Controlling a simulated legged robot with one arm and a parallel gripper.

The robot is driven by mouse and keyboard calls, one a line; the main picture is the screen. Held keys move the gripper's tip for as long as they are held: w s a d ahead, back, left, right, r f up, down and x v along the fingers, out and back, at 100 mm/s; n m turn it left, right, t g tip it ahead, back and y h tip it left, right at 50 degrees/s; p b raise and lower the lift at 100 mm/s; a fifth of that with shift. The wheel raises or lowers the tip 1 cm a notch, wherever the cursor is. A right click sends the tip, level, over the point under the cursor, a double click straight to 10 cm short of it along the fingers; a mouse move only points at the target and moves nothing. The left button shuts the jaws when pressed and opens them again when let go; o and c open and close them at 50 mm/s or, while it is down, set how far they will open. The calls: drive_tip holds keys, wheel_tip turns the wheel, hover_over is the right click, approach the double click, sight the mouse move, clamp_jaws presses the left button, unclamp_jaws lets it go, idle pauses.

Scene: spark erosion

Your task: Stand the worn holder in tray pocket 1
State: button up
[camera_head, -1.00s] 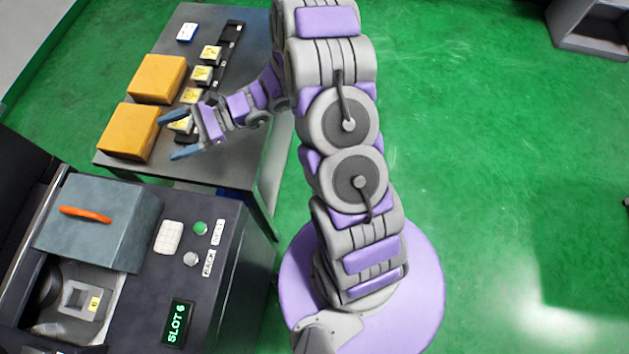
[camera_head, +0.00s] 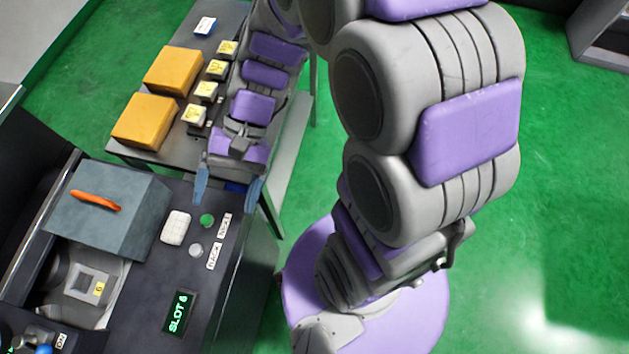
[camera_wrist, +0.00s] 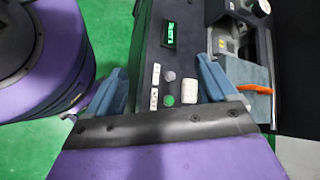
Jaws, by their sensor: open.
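My gripper (camera_head: 227,190) is open with nothing between its fingers. It points down near the machine's right front edge, by the buttons; its fingers also show in the wrist view (camera_wrist: 162,66). A grey square piece with a yellow tag "6" (camera_head: 88,284) sits in the machine's open recess, well left of my gripper. Several pale blocks with yellow labels (camera_head: 205,92) stand in a row at the dark tray on the table. My arm hides much of the tray. I cannot tell which holder is the worn one or make out pocket 1.
The dark machine has a lit "SLOT 6" display (camera_head: 178,312), a green button (camera_head: 207,221) and a grey box with an orange handle (camera_head: 108,212). Two orange-yellow boxes (camera_head: 145,121) and a blue-white card (camera_head: 204,26) lie on the grey table (camera_head: 130,153). Green floor is free at right.

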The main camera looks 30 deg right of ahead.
drive_tip(key=s+d+r+n+t+h, duration=0.1)
drive_tip(key=s+d+n+h, duration=0.1)
drive_tip(key=s+d+h, duration=0.2)
drive_tip(key=s+d+r+n+t+h, duration=0.1)
drive_tip(key=s+d+h, duration=0.3)
drive_tip(key=d, duration=0.6)
drive_tip(key=shift+s+d+r+n+t, duration=0.3)
drive_tip(key=shift+s+n+t, duration=0.2)
drive_tip(key=shift+t, duration=0.3)
